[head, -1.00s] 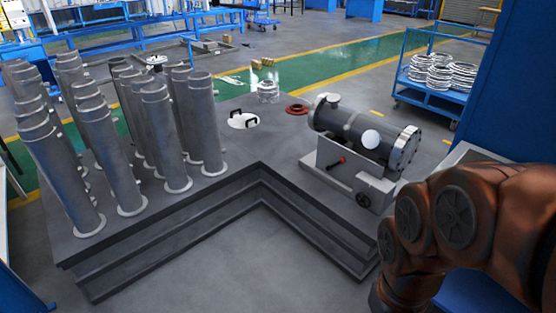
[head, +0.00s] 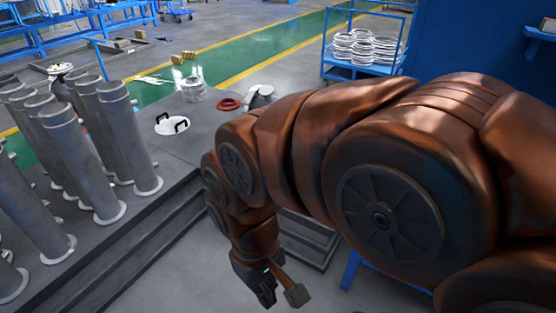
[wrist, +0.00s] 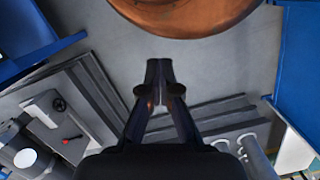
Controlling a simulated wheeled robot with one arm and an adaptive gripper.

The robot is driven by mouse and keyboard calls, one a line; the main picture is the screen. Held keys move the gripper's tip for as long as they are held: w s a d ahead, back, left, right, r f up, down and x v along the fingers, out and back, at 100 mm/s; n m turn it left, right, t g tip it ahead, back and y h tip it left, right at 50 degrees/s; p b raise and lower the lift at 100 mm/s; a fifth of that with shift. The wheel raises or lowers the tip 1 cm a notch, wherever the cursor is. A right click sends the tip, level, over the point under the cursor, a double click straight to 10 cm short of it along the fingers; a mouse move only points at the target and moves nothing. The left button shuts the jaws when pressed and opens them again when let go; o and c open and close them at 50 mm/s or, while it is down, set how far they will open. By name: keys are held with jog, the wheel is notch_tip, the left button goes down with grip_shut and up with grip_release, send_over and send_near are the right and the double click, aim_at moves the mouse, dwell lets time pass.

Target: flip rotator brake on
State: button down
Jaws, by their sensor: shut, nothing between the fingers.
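The rotator (wrist: 42,120) shows at the left of the wrist view as a light grey box with a black handwheel (wrist: 59,104) and a small lever with a red end (wrist: 70,140). A grey flanged shell (wrist: 12,140) lies on it. In the head view my arm hides the rotator and its lever; only one end of the shell (head: 261,93) shows. My gripper (wrist: 160,68) is shut and empty, its fingertips together over the grey floor, apart from the rotator. In the head view it hangs low at the bottom middle (head: 272,290).
Grey tubes (head: 120,130) stand on the dark stepped platform (head: 130,235) at left. A white lid with black handles (head: 172,124) and a red ring (head: 229,104) lie on it. A blue cart (head: 360,70) stands behind. Floor below my gripper is clear.

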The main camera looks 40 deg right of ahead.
jog(key=w+d+f+m+t+h+b, duration=0.1)
jog(key=w+d+f+m+t+b, duration=0.5)
jog(key=w, duration=0.9)
jog(key=w+d+f+m+t+b, duration=0.1)
jog(key=w+d+f+m+b, duration=0.4)
jog(key=w, duration=1)
jog(key=w+d+f+m+t+h+b, duration=0.1)
jog(key=w+d+f+m+t+b, duration=0.3)
jog(key=w+f+b, duration=0.9)
jog(key=w+d+f+m+t+h+b, duration=0.1)
jog(key=w+d+f+m+h+b, duration=0.2)
jog(key=d, duration=0.4)
jog(key=w+d+f+m+t+b, duration=0.1)
jog(key=w+d+f+m+t, duration=0.1)
jog(key=w+d, duration=0.35)
jog(key=w+d+f+m+t+h+b, duration=0.1)
jog(key=w+d+f+m+h+b, duration=0.2)
jog(key=d, duration=0.5)
jog(key=s+d+f+m+t+h+b, duration=0.1)
jog(key=s+d+f+m+h+b, duration=0.1)
jog(key=d, duration=0.7)
jog(key=s+d+f+m+t+h+b, duration=0.1)
jog(key=d+f+m+h+b, duration=0.3)
jog(key=d, duration=0.5)
notch_tip(320, 180, down, 4)
jog(key=m+b, duration=0.2)
jog(key=b, duration=0.1)
jog(key=shift+s+d+r+t, duration=0.15)
jog(key=shift+s+d+t, duration=0.1)
jog(key=shift+s+t, duration=0.1)
